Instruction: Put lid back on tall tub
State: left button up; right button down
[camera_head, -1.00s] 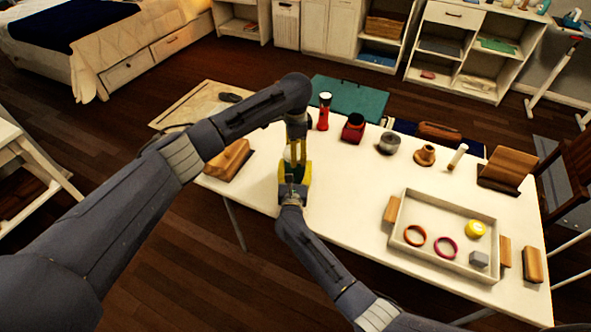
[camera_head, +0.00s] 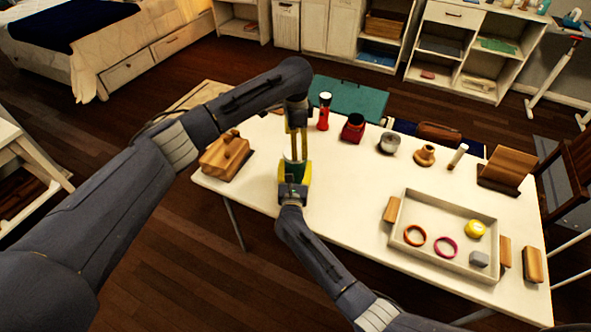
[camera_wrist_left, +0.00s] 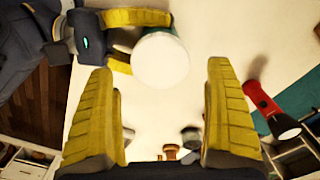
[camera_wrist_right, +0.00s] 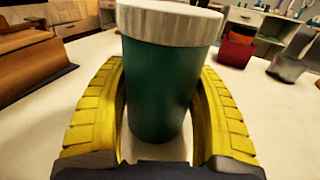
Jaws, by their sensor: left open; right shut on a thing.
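The tall tub is a dark green cylinder, clearest in the right wrist view (camera_wrist_right: 158,95). A pale lid (camera_wrist_right: 170,22) sits level on its top in that view. The lid also shows as a white disc in the left wrist view (camera_wrist_left: 160,60). My right gripper (camera_wrist_right: 160,125) is shut around the tub's body, with one yellow finger on each side. In the head view the tub (camera_head: 293,171) is mostly hidden by my grippers. My left gripper (camera_wrist_left: 160,110) is open and empty, close above the tub, with the lid beyond its fingertips.
A grey tray (camera_head: 398,225) with rings, a yellow round thing and a grey block lies on the right of the white table. A red flashlight (camera_head: 324,111) and a red container (camera_head: 353,127) stand behind my grippers. A wooden holder (camera_head: 227,156) is at the left edge.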

pick_arm(q)
jog(key=shift+o, duration=0.2)
jog(key=shift+r, duration=0.25)
jog(key=shift+r+n, duration=0.8)
jog(key=shift+r, duration=0.85)
jog(key=shift+f, duration=4)
jog(key=c, duration=1.3)
jog(key=shift+c, duration=0.2)
